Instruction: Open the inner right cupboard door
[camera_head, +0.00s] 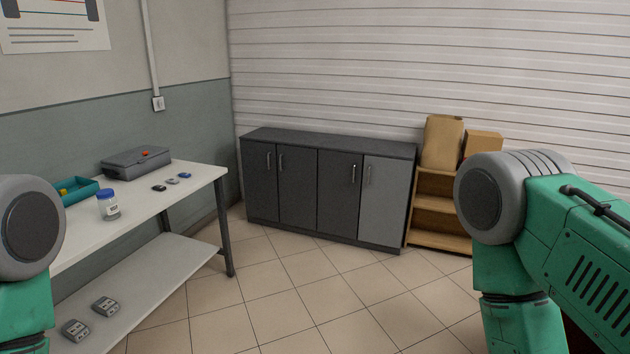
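A low dark grey cupboard (330,143) stands against the back wall, with doors side by side across its front. The inner right door (336,196) is dark grey and looks shut. Its upright bar handle (353,173) is near its right edge, towards the top. The outer right door (384,204) is a lighter grey, with a handle (369,175) near its left edge. The two left doors (262,185) look shut, their handles close together. Neither gripper is in view; only upper parts of my arms show at both sides, well short of the cupboard.
A white table (150,198) with a lower shelf stands at left, holding a grey case (136,163), a teal tray (86,193) and a jar (108,206). A wooden shelf (434,203) with boxes adjoins the cupboard's right side. The tiled floor (300,290) ahead is clear.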

